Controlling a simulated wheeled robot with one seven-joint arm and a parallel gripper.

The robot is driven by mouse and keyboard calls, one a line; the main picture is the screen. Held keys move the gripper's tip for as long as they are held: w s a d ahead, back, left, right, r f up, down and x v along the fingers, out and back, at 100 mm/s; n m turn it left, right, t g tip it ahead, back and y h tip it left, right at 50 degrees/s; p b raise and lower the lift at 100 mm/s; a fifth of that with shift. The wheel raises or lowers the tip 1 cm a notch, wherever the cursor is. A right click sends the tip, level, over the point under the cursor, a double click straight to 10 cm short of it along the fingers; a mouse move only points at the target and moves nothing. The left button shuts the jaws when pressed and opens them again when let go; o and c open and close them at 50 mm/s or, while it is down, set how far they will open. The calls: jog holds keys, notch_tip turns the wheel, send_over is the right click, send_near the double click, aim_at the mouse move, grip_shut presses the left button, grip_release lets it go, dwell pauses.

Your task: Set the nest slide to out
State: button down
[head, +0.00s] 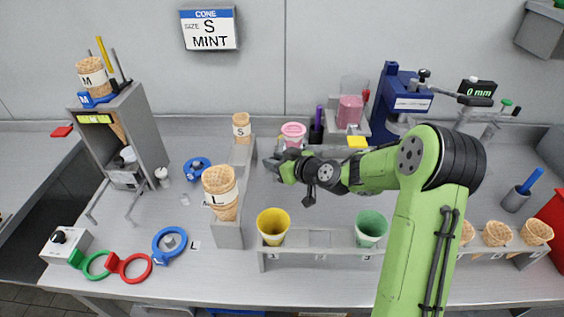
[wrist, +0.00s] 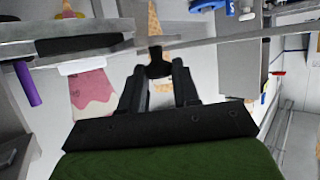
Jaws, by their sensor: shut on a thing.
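My gripper (wrist: 158,88) has its two dark fingers closed around a small black knob (wrist: 158,64). The knob sits at a thin grey bar (wrist: 215,38) that crosses the wrist view, and I take it for the handle of the nest slide. In the head view my gripper (head: 279,167) is low over the bench, just right of the grey cone stand, and it hides the knob. The slide's full length and its end positions cannot be made out.
The cone stand (head: 229,233) holds cones marked S and L to the left. A yellow cup (head: 272,226) and a green cup (head: 371,228) sit in a front rack.

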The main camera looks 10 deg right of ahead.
jog(key=shift+a, duration=0.2)
jog(key=c, duration=0.9)
grip_release()
jog(key=shift+w+a, duration=0.1)
jog(key=shift+a, duration=0.05)
jog(key=shift+d, duration=0.2)
jog(key=v, duration=1.2)
jog(key=shift+a, duration=0.1)
